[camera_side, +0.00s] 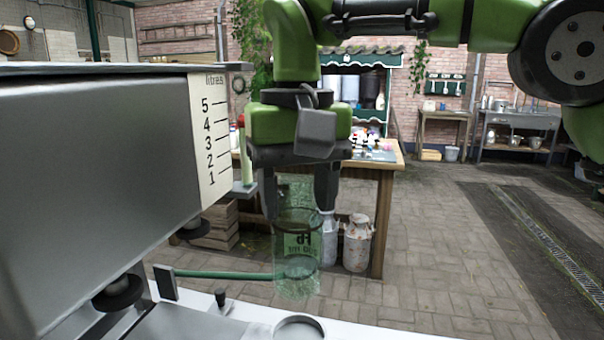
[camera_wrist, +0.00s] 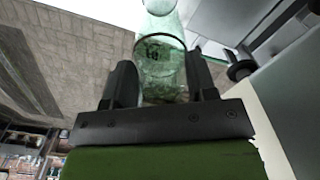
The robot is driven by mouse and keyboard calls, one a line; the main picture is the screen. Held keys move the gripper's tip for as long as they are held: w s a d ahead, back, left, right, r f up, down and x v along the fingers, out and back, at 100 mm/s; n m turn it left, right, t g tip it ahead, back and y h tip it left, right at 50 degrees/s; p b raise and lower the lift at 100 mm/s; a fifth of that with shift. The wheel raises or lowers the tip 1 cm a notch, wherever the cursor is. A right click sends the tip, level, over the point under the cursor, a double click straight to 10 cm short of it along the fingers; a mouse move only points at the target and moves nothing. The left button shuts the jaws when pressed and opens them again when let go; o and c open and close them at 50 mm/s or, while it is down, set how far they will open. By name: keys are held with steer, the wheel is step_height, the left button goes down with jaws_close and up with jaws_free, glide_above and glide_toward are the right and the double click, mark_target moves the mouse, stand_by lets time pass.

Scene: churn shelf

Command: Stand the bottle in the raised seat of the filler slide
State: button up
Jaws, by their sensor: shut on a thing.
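The bottle (camera_side: 297,262) is clear greenish glass with dark lettering. It hangs upright below my gripper (camera_side: 298,200) in the side view. My gripper is shut on the bottle's upper part, one finger on each side. In the wrist view the bottle (camera_wrist: 161,50) shows between the two fingers of my gripper (camera_wrist: 166,85). A round ring-shaped seat (camera_side: 299,328) on the white bench shows at the bottom edge of the side view, below the bottle and apart from it. The lower part of this seat is cut off by the picture edge.
A large grey tank (camera_side: 95,190) with a litres scale (camera_side: 212,140) fills the left, close beside my gripper. A green hose or bar (camera_side: 225,274) runs behind the bottle. A wooden table (camera_side: 385,175) and milk cans (camera_side: 357,243) stand farther back. The floor at right is open.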

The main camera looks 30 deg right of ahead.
mark_target(298, 267)
steer(key=shift+f, duration=3.25)
steer(key=shift+f, duration=0.6)
steer(key=shift+f, duration=0.45)
steer(key=shift+f, duration=0.35)
steer(key=o, duration=1.1)
